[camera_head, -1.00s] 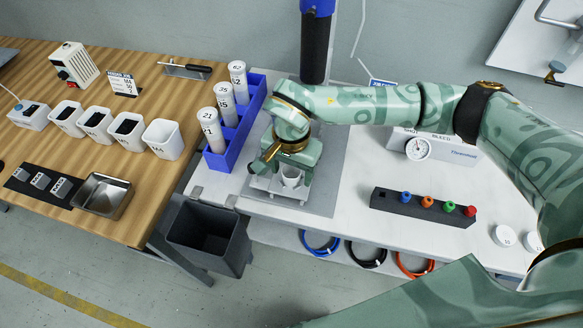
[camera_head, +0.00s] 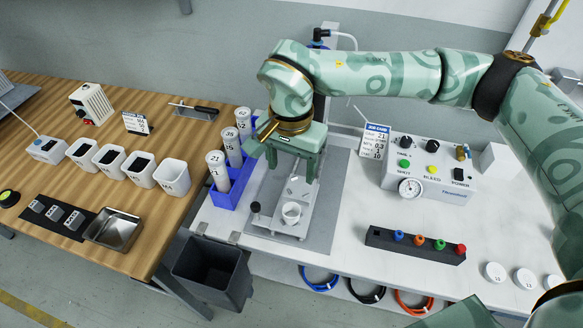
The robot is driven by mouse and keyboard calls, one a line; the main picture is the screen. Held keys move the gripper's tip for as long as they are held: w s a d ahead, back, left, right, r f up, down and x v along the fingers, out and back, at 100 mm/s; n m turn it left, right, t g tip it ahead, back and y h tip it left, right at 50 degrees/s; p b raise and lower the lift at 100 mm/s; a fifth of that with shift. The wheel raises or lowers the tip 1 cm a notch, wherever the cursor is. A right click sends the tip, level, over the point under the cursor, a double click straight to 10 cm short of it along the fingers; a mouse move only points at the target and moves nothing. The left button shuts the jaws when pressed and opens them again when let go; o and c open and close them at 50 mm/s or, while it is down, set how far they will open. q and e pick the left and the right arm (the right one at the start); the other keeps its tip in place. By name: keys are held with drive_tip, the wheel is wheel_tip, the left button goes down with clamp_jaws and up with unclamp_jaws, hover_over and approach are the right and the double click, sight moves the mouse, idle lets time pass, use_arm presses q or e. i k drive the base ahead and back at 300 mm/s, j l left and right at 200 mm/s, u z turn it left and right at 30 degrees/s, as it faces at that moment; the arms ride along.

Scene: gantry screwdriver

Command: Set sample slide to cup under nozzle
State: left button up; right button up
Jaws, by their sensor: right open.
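The sample slide (camera_head: 278,222) is a pale sled on a grey plate, with a dark knob (camera_head: 255,207) at its left front. A small white cup (camera_head: 291,213) stands upright on it, near the front. My right gripper (camera_head: 291,168) is open and empty, behind and above the cup, apart from it, fingers pointing down. My right arm hides most of the upright column behind, and I cannot make out the nozzle. My left gripper is not in view.
A blue rack (camera_head: 226,193) with numbered white tubes stands left of the slide. A control box (camera_head: 430,168) with a gauge and a dark strip of coloured knobs (camera_head: 414,247) lie to the right. A dark bin (camera_head: 212,272) stands below the bench's front edge.

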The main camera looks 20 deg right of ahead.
sight(296, 189)
drive_tip(key=k+l, duration=0.15)
drive_tip(key=k, duration=0.35)
drive_tip(key=k+l, duration=0.15)
drive_tip(key=k, duration=0.35)
